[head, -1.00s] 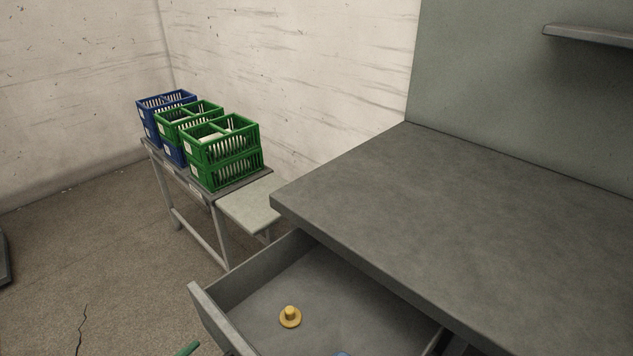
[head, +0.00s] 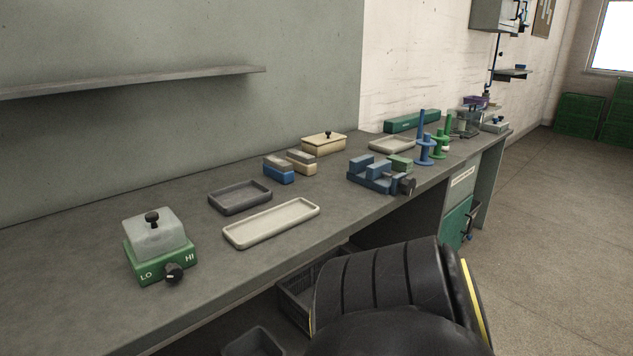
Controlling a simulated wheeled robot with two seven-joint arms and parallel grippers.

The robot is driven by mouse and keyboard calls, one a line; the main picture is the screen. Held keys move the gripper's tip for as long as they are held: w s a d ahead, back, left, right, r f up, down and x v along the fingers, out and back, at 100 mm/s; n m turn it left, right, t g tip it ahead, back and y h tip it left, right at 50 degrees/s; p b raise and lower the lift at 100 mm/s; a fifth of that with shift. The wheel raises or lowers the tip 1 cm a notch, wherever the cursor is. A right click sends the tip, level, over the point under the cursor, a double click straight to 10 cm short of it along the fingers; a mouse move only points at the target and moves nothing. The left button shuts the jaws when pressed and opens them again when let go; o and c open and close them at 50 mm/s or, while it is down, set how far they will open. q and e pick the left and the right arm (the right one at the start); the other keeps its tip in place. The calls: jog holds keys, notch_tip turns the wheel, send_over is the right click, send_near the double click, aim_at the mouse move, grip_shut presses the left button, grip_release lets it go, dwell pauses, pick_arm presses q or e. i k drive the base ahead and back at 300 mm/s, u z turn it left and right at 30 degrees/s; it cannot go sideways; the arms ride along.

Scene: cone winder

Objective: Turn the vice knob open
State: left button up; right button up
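The blue vice (head: 368,178) sits on the grey workbench near its front edge, right of the middle of the head view. Its dark round knob (head: 407,185) is on the right end, facing the front of the bench. A green block (head: 400,162) is at the vice's back right; I cannot tell whether the jaws hold it. How far the jaws are apart is too small to tell. A black link of my own arm shows at the bottom, below the vice. Neither gripper is in view.
Left on the workbench (head: 60,290) is a green LO/HI box (head: 160,248) with its own knob. Trays (head: 272,224), small blocks (head: 279,170) and a lidded cream box (head: 323,144) lie nearby. Blue and green spool stands (head: 424,145) rise just right of the vice.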

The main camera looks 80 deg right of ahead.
aim_at(407, 185)
jog(key=k, duration=0.75)
jog(key=z, duration=2.8)
jog(key=i, duration=1.5)
jog(key=u, duration=0.45)
